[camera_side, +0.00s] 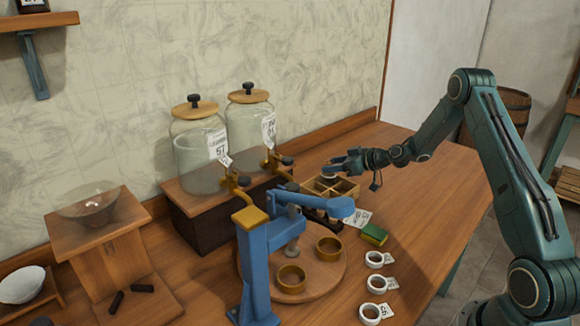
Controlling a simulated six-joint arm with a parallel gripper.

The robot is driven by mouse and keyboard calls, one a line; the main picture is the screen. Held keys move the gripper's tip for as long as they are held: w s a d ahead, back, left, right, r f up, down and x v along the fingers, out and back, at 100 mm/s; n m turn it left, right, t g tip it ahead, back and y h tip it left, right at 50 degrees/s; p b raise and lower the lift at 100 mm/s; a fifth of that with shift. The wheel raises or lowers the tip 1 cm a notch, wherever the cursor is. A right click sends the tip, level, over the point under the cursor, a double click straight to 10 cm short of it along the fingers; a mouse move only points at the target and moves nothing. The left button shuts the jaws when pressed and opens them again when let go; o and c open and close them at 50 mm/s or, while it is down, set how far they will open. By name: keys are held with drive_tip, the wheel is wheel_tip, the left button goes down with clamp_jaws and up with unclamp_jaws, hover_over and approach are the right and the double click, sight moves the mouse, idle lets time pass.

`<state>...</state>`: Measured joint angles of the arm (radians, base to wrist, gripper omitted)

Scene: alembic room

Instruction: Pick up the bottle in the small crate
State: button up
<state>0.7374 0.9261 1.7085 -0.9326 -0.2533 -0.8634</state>
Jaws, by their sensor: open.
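A small wooden crate (345,195) with dividers stands on the table behind the blue press, near the glass jars. My gripper (332,171) is open and reaches in from the right, just above the crate's back left part. A small pale shape (328,177) shows just under the fingers at the crate; it may be the bottle's top, but it is too small to tell. No whole bottle is visible; the fingers and crate walls hide much of the inside. I cannot tell whether the fingers touch anything.
The blue lever press (258,265) stands in front of the crate, its arm reaching toward it. Two lidded jars with taps (200,150) stand close on the left. A green-yellow sponge (374,234) and several white rings (374,259) lie in front. The table's right side is clear.

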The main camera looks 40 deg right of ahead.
drive_tip(key=shift+x, duration=1.95)
drive_tip(key=shift+d+f, duration=0.1)
clamp_jaws()
wheel_tip(320, 180, up, 20)
